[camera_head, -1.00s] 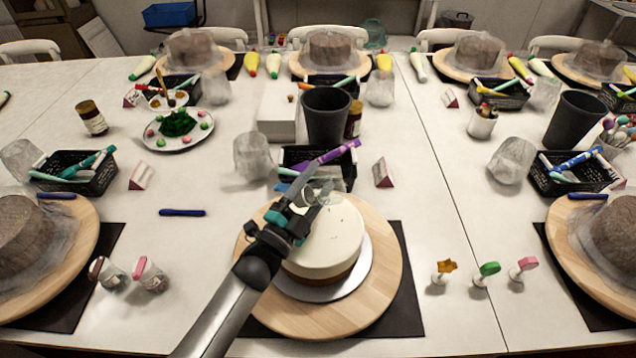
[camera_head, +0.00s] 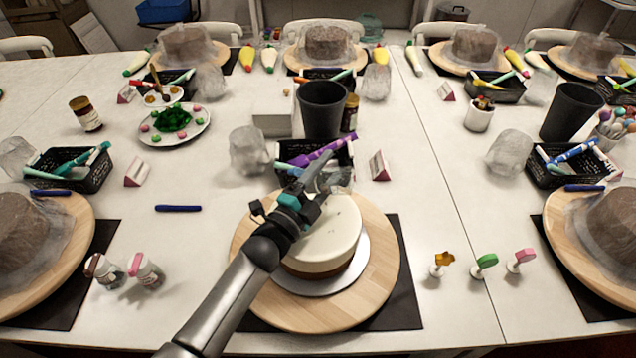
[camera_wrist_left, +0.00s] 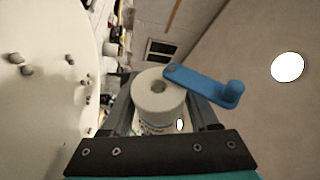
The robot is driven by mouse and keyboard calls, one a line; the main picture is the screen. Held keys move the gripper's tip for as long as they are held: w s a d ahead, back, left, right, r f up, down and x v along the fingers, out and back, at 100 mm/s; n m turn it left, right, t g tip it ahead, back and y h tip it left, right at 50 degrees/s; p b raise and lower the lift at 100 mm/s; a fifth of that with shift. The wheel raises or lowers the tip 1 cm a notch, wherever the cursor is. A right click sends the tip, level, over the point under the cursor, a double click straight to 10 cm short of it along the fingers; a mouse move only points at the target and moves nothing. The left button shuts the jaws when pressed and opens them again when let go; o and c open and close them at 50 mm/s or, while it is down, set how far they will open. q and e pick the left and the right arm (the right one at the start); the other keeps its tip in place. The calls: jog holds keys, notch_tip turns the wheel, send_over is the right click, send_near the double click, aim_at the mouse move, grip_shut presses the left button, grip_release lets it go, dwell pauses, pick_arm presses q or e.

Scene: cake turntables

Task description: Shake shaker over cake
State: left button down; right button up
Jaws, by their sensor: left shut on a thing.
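My left gripper (camera_head: 309,194) is shut on a shaker (camera_head: 334,177), held above the far part of the cake (camera_head: 325,248). In the left wrist view the shaker (camera_wrist_left: 157,102) is a white cylinder with a hole in its end and a blue flip cap (camera_wrist_left: 205,84) swung open to the side. The gripper's fingers (camera_wrist_left: 165,112) are on both sides of it. The cake has a smooth cream top and brown base, on a silver board over a round wooden turntable (camera_head: 262,297). In the left wrist view several dark bits lie on the cake top (camera_wrist_left: 45,125). The right gripper is not in view.
A black basket (camera_head: 290,152) with pens stands just behind the cake, beside a dark cup (camera_head: 322,110). Two small jars (camera_head: 146,271) stand left of the turntable. Several small stamps (camera_head: 484,264) stand to the right. A blue pen (camera_head: 178,208) lies on clear table at left.

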pick_arm(q)
jog(key=shift+w+d, duration=0.2)
jog(key=shift+r+n+t, duration=0.2)
jog(key=shift+n+t, duration=0.1)
jog(key=shift+n, duration=0.2)
jog(key=shift+s+d+r, duration=0.1)
jog(key=shift+d+r, duration=0.15)
jog(key=shift+d, duration=0.05)
jog(key=shift+a+f+b, duration=0.25)
jog(key=shift+a+b, duration=0.05)
jog(key=shift+a, duration=0.1)
jog(key=shift+r+n, duration=0.15)
jog(key=shift+n, duration=0.45)
jog(key=shift+r, duration=0.1)
